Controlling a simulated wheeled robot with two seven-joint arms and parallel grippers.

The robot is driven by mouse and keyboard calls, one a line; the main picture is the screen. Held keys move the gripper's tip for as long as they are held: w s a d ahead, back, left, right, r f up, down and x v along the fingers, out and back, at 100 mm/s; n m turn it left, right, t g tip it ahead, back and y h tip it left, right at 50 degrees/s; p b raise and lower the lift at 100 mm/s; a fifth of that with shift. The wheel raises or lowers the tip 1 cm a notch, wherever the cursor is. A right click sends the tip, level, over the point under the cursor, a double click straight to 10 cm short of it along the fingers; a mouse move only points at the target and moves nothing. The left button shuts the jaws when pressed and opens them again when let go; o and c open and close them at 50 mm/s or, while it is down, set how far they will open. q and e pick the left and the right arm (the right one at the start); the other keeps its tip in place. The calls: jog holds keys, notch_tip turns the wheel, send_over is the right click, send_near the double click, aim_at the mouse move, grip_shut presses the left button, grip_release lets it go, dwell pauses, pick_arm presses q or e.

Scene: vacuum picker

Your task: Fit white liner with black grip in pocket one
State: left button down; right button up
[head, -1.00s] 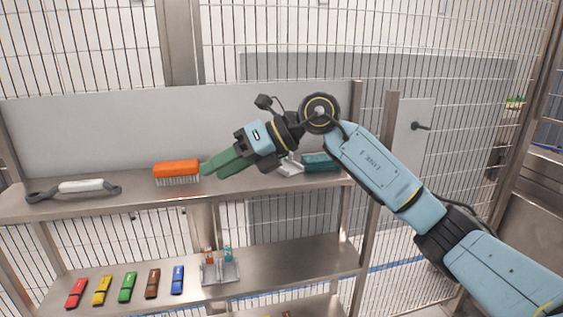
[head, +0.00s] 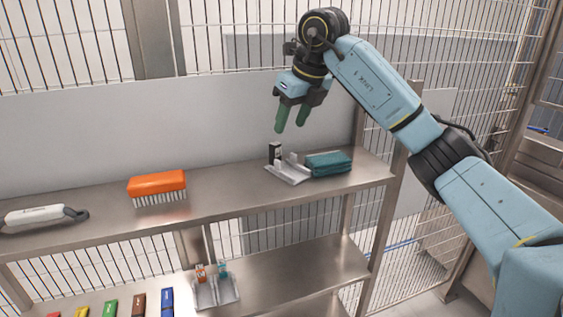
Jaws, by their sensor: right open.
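A small upright black piece with a white mark (head: 275,153), apparently the black grip, stands at the back left of a pale metal tray (head: 291,176) on the upper shelf. A small whitish upright piece (head: 293,158) is beside it; I cannot tell whether it is the liner or part of the tray. The pockets are too small to make out. My right gripper (head: 291,128) is open and empty, its green fingers pointing down above the tray, apart from the black piece. My left gripper is out of view.
A folded teal cloth (head: 328,163) lies right beside the tray. An orange brush (head: 157,186) and a white-handled tool (head: 35,215) lie to the left. The lower shelf holds another tray (head: 230,296) with orange and teal pieces, and several coloured blocks (head: 139,304).

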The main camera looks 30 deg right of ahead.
aim_at(278, 145)
jog(key=x, duration=0.3)
jog(key=p+x, duration=0.1)
jog(key=shift+w+a+f, duration=0.25)
jog(key=shift+w+a, duration=0.05)
jog(key=x, duration=0.1)
jog(key=p+x, duration=0.1)
jog(key=x, duration=0.1)
jog(key=shift+w+a+f, duration=0.15)
jog(key=shift+w, duration=0.2)
jog(key=shift+f, duration=0.2)
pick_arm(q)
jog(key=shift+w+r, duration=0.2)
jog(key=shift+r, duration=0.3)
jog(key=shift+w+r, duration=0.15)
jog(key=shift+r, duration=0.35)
pick_arm(e)
grip_shut()
